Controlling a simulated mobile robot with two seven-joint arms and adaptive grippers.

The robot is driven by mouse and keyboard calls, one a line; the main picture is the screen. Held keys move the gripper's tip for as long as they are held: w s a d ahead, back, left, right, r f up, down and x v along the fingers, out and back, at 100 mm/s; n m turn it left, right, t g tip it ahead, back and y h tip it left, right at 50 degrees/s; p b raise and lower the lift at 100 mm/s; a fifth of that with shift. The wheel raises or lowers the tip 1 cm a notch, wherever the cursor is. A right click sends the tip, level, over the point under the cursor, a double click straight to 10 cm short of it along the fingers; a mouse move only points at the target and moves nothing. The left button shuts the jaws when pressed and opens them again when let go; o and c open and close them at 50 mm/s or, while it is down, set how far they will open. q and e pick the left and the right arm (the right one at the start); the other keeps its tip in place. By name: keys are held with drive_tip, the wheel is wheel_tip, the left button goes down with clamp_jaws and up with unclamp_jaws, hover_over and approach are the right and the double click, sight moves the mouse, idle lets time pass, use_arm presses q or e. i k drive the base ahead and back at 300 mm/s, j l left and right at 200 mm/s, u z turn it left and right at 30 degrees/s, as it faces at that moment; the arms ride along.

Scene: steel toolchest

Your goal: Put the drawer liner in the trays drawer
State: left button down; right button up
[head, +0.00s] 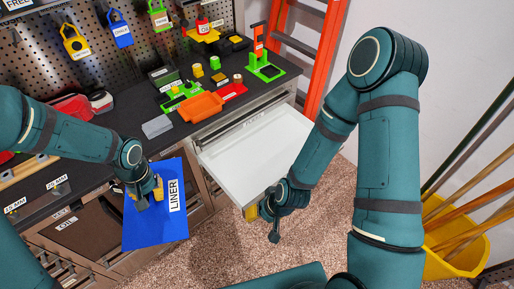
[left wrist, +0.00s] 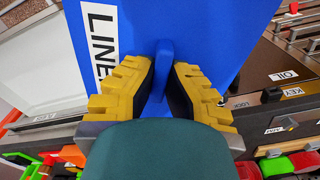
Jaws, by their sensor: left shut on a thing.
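The blue drawer liner (head: 152,228), with a white LINER label, hangs in front of the chest at the left of the head view. My left gripper (head: 150,190) is shut on its raised blue tab; the left wrist view shows the tab (left wrist: 163,66) between the yellow fingers, with the liner sheet (left wrist: 205,28) beyond. The open white drawer (head: 257,152) sticks out of the chest, right of the liner, and looks empty.
The dark worktop holds an orange tray (head: 201,107), a grey block (head: 157,126) and green holders (head: 264,68). An orange ladder (head: 325,60) stands behind. A yellow bin (head: 455,250) with poles is at right. Carpeted floor (head: 225,245) lies free between liner and drawer.

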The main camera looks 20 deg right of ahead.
sight(256, 167)
drive_tip(key=i+l+z, duration=0.4)
drive_tip(key=l, duration=0.15)
drive_tip(key=i+l+z, duration=0.4)
drive_tip(key=k+l, duration=0.1)
